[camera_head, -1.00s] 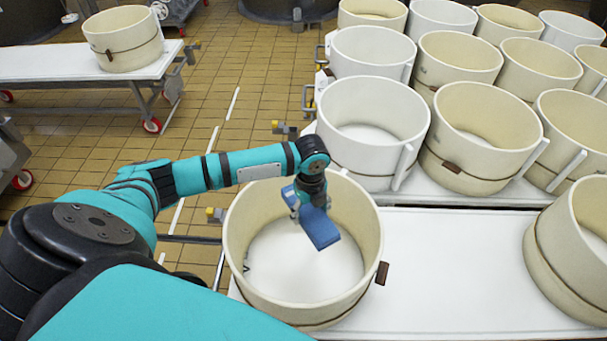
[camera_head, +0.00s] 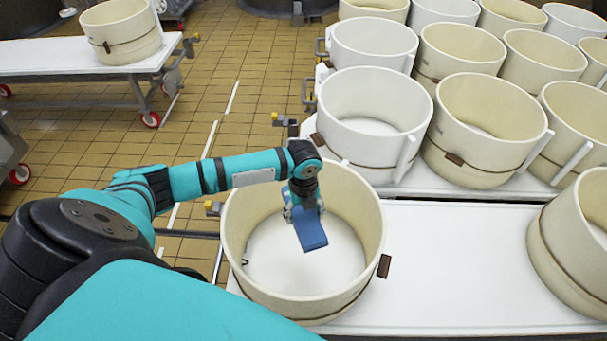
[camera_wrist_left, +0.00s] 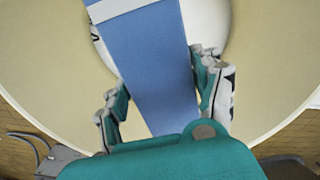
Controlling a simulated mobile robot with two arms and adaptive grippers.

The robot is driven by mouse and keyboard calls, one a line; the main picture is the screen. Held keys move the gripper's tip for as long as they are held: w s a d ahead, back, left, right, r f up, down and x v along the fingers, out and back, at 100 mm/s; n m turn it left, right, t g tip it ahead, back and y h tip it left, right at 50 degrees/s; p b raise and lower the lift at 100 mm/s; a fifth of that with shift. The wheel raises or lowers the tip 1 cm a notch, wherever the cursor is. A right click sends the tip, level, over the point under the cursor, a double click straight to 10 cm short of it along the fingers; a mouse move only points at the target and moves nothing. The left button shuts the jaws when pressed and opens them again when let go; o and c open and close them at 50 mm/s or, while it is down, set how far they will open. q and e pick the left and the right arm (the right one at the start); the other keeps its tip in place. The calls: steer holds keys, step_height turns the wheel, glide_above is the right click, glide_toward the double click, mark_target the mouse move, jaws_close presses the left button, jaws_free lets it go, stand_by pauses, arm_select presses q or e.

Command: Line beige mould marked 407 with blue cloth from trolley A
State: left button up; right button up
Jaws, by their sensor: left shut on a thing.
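A beige round mould (camera_head: 345,290) stands on the near white table, open at the top, with a brown tag on its right side. A dark mark shows on its inner left wall, too small to read. My left gripper (camera_head: 303,205) is over the mould's opening and shut on a folded blue cloth (camera_head: 311,232), which hangs down inside the rim. In the left wrist view the blue cloth (camera_wrist_left: 160,70) lies between the two fingers (camera_wrist_left: 165,95), with a pale band near its far end. The mould's beige wall (camera_wrist_left: 50,70) surrounds it. My right gripper is not in view.
Several white and beige moulds (camera_head: 478,120) crowd the table behind and to the right. Another beige mould (camera_head: 570,245) stands at the right on the near table (camera_head: 450,270), with clear surface between. A white trolley (camera_head: 70,57) carrying one mould (camera_head: 122,32) stands far left.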

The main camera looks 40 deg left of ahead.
arm_select(q)
steer(key=b, duration=0.7)
glide_toward(304, 258)
steer(key=shift+s+f+b, duration=0.1)
steer(key=shift+f+b, duration=2.6)
steer(key=shift+b, duration=1.85)
steer(key=shift+f+b, duration=0.4)
steer(key=shift+f, duration=0.15)
